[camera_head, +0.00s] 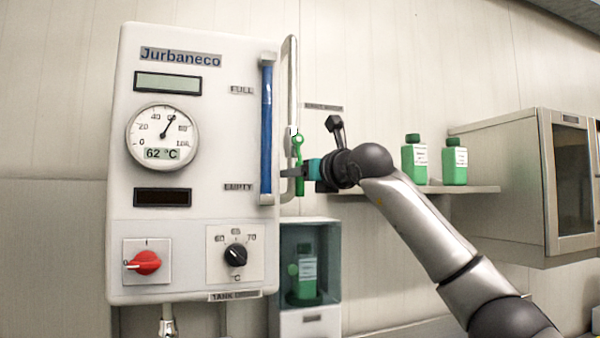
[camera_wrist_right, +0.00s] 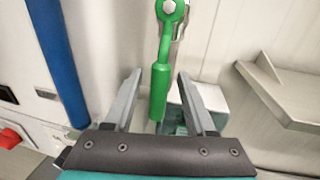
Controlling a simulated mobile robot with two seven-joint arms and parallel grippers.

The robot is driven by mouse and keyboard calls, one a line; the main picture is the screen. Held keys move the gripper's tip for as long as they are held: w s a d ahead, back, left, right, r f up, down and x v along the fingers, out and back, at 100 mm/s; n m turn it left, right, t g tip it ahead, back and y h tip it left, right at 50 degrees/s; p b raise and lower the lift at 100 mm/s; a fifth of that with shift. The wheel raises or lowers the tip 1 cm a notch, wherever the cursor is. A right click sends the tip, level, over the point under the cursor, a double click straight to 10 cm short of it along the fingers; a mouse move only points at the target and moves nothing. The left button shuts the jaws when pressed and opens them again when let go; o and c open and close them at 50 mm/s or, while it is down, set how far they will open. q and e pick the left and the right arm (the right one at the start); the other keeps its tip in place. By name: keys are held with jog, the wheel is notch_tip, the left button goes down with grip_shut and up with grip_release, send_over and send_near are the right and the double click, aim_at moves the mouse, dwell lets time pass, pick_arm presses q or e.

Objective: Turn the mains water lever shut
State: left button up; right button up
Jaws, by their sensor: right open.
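The green mains water lever (camera_head: 298,147) is mounted on the white pipe (camera_head: 292,75) at the right side of the boiler panel. Its handle hangs straight down from the round pivot, roughly in line with the pipe. In the right wrist view the lever (camera_wrist_right: 163,50) reaches down between my fingers. My right gripper (camera_head: 291,172) is at the lower part of the handle. In the right wrist view its two fingers (camera_wrist_right: 160,76) are open, one on each side of the handle, with gaps showing on both sides. My left gripper is not in view.
The white boiler panel (camera_head: 215,130) with a blue level tube (camera_head: 266,130) stands just left of the lever. A shelf (camera_head: 470,189) with two green bottles is at right, behind my arm. Below is an open cabinet (camera_head: 325,255) with another green bottle.

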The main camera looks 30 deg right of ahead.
jog(key=shift+c, duration=0.3)
grip_shut()
dwell(1.1)
